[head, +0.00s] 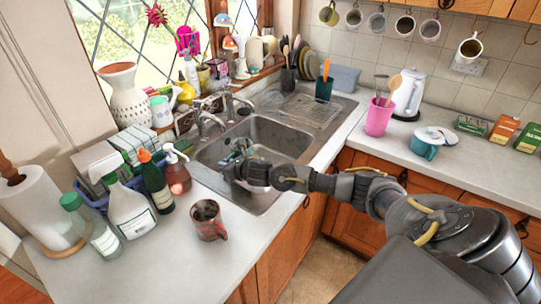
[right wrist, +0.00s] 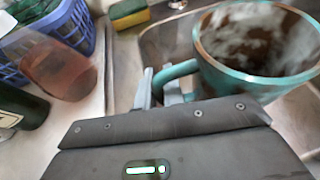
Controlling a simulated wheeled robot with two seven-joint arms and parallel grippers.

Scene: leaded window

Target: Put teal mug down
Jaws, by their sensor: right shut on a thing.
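The teal mug (right wrist: 258,84) fills the upper right of the right wrist view, with dirty brown and pale marks inside. My right gripper (right wrist: 160,88) is shut on its handle. In the head view my right gripper (head: 236,163) reaches over the left sink basin. Only a small part of the mug (head: 241,146) shows there, partly hidden by the gripper. Whether the mug touches the sink I cannot tell. My left gripper is not in view.
A reddish mug (head: 208,221) stands on the counter in front of the sink (head: 272,135). Bottles and a blue basket (right wrist: 68,35) crowd the left. The front counter has free room.

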